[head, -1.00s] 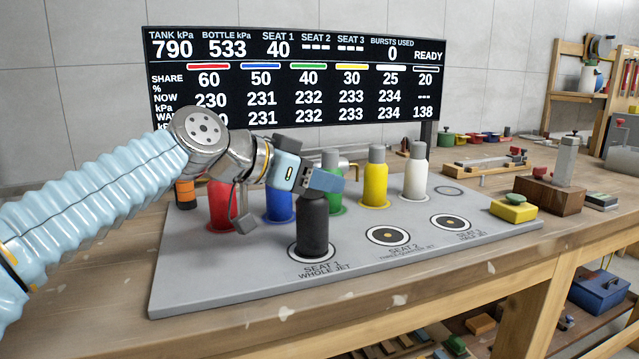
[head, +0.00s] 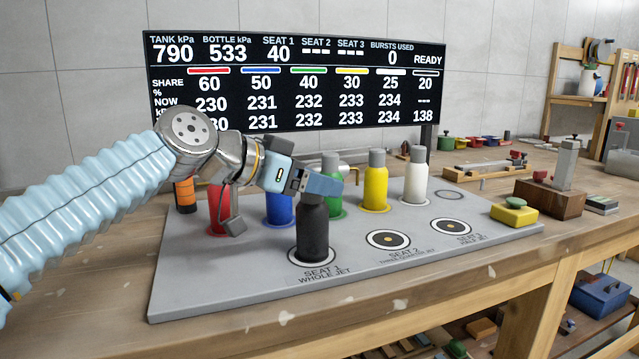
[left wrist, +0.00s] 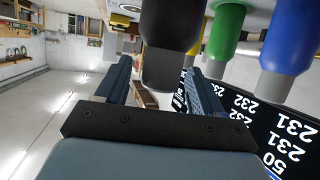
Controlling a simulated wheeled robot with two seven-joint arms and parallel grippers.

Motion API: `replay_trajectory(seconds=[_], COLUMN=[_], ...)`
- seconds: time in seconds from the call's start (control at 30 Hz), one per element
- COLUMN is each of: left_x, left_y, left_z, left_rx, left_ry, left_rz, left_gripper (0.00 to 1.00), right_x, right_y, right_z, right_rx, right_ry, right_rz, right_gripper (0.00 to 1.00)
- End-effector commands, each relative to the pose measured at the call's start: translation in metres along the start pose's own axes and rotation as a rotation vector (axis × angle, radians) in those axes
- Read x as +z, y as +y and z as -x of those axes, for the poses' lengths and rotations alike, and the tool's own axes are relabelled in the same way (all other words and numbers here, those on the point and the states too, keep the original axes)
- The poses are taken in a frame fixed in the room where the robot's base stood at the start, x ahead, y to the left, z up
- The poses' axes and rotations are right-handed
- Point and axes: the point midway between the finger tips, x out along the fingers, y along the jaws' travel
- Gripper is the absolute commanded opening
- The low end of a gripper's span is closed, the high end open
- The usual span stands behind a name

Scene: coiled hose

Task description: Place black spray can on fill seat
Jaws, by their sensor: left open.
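The black spray can (head: 312,232) stands upright on the Seat 1 ring (head: 293,256) at the front of the grey board. The Seat 2 ring (head: 388,240) and Seat 3 ring (head: 451,227) are bare. My left gripper (head: 322,186) is open at the can's top, with its fingers around or beside the cap, which is mostly hidden in the head view. In the left wrist view the black can (left wrist: 170,62) shows between the two spread fingers. My right gripper is not in view.
Red (head: 217,212), blue (head: 279,207), green (head: 333,200), yellow (head: 376,187) and white (head: 415,180) cans stand behind on the grey board (head: 215,290). An empty ring (head: 449,196) lies right of the white can. A yellow block with a green button (head: 514,213) sits at the board's right. A display screen (head: 290,80) stands behind.

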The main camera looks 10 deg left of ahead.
Motion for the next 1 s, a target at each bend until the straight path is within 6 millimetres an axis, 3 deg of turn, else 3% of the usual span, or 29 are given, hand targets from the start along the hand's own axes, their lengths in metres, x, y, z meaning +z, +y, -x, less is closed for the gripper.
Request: replay_trajectory(seconds=[0.2, 0.43, 0.6, 1.0], left_x=[0.001, 0.0, 0.001, 0.001], left_y=[0.0, 0.0, 0.0, 0.0], left_z=[0.052, 0.093, 0.105, 0.105], left_rx=[-0.003, -0.001, 0.0, 0.0], left_ry=[0.004, 0.002, 0.0, 0.0], left_rz=[0.0, 0.0, 0.0, 0.0], left_gripper=[0.67, 0.67, 0.67, 0.67], right_x=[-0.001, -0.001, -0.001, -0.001], right_y=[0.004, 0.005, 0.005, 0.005], right_z=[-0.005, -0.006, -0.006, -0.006], right_rx=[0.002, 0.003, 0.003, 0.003], right_ry=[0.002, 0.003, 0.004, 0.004], right_rz=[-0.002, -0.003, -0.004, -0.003], right_gripper=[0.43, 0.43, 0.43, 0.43])
